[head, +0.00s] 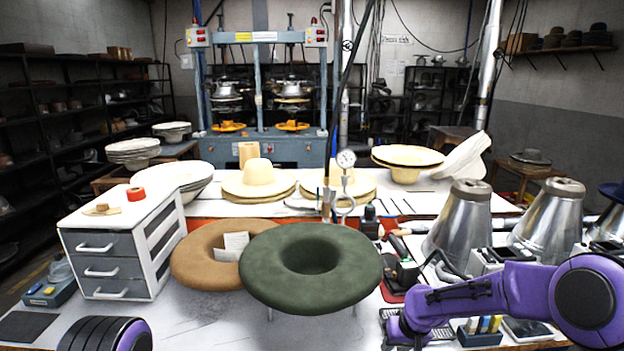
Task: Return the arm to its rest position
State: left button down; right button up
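My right arm (470,298), purple, comes in from the right and reaches left over the front of the table. It bends down at the bottom edge, and its gripper is out of frame. A ribbed black and purple part of my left arm (105,335) shows at the bottom left corner; its gripper is out of frame. A dark green felt hat (270,280) with a sunken middle stands in the centre front. A brown felt hat (190,264) lies beside and partly behind it, with a paper tag (233,245) on it. No gripper is seen touching either hat.
A grey drawer unit (112,245) stands at the left with a red tape roll (136,194) on top. Metal cones (460,225) stand at the right, near my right arm. A blue press (270,145) is behind the white table. Bare table shows at the front left.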

jog(key=s+f+m+b, duration=0.1)
jog(key=s+f+m, duration=0.3)
jog(key=s+f, duration=1.45)
jog(key=s+d+m+h, duration=0.1)
jog(key=s+d, duration=0.4)
jog(key=s, duration=0.5)
jog(key=s+d+m+h, duration=0.2)
jog(key=s+d+h, duration=0.2)
jog(key=s, duration=0.5)
jog(key=shift+s+d+r+b, duration=0.35)
jog(key=shift+d, duration=0.15)
